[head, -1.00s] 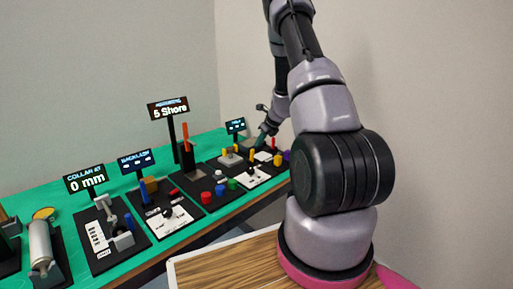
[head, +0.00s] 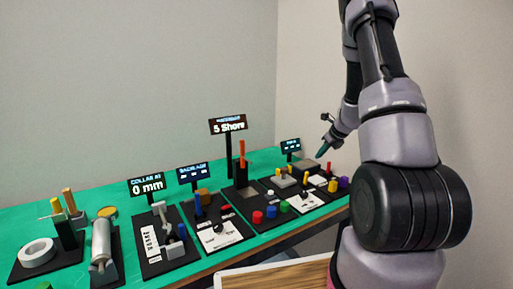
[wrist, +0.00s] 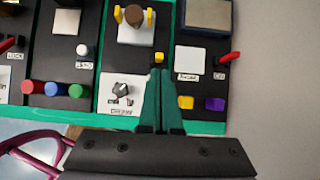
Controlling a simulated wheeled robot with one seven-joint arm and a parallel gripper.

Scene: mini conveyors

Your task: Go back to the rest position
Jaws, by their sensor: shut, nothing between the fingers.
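My gripper (head: 324,147) hangs in the air above the right end of the green bench in the head view. In the wrist view its two green fingers (wrist: 157,101) are together, with nothing between them. Below them in that view lies a black panel with a white label plate and a small grey knob (wrist: 122,89). The fingers overlap the panel's right edge in the picture; their height above it is hard to judge. The upper arm rises on the right side of the head view.
The green bench (head: 90,196) carries several black stations. A tall sign reading 5 Shore (head: 228,125) stands mid-bench, and a 0 mm sign (head: 148,186) farther left. A white tape ring (head: 36,252) lies at the far left.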

